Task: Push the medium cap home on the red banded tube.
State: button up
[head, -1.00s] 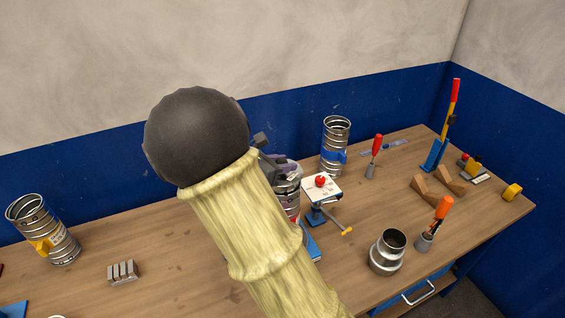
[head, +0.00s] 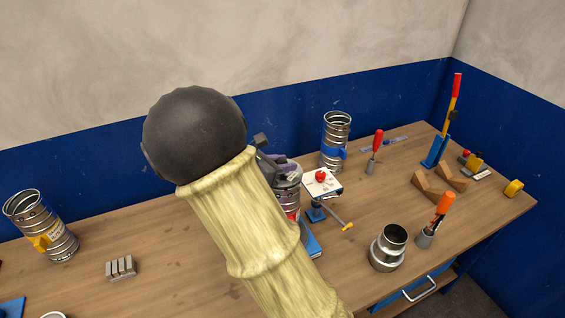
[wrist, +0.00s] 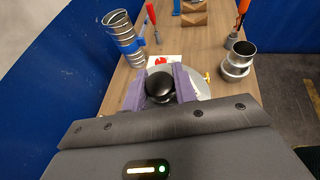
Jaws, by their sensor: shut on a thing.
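The red banded tube (head: 291,208) stands upright on the bench, partly hidden behind my sleeved arm; a red patch shows on its side. The medium cap is a grey disc (wrist: 202,82) with a round black knob (wrist: 159,85) in the wrist view. It sits at the top of the tube, but whether its rim is fully seated cannot be seen. My gripper (wrist: 160,88) has its purple fingers on either side of the knob and is shut on it. In the head view my gripper (head: 279,165) is at the tube's top, mostly hidden by my arm.
A blue banded tube (head: 335,142) stands behind. A white plate with a red button (head: 321,177) is close on the right. A steel reducer (head: 388,250) and an orange-handled tool (head: 441,206) stand front right. A yellow banded tube (head: 41,225) and metal blocks (head: 121,268) are left.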

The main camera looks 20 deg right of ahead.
jog(key=shift+f+b, duration=0.35)
jog(key=shift+f, duration=0.25)
jog(key=o, duration=1.1)
jog(key=shift+o, duration=0.2)
jog(key=b+v, duration=0.3)
jog(key=v, duration=1.4)
jog(key=shift+a, duration=0.2)
jog(key=shift+r, duration=0.1)
